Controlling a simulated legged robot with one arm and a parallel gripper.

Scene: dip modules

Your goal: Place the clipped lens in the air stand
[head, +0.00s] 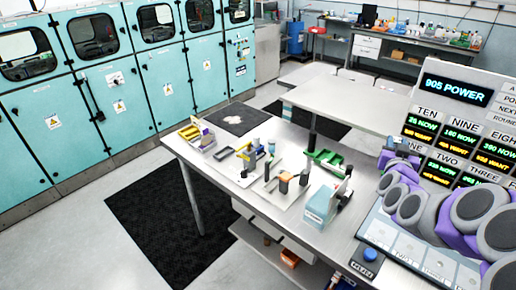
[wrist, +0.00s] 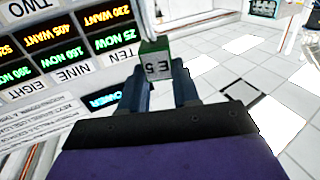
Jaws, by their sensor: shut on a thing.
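In the wrist view my gripper (wrist: 160,80) is shut on a small block (wrist: 156,62) with a green top and a pale face, held between two dark blue fingers. The face carries dark characters, upside down, perhaps "53". I cannot see a lens clearly in it. In the head view my purple and grey arm fills the lower right, and its fingertips cannot be made out. Several small stands and holders with yellow, blue and dark parts stand on the metal table (head: 340,235). I cannot tell which one is the air stand.
A display panel (head: 452,88) reading "905 POWER" stands at right, near my arm. A blue button box (head: 368,260) is at its foot. Floor is open left of the table, with a black mat (head: 150,225).

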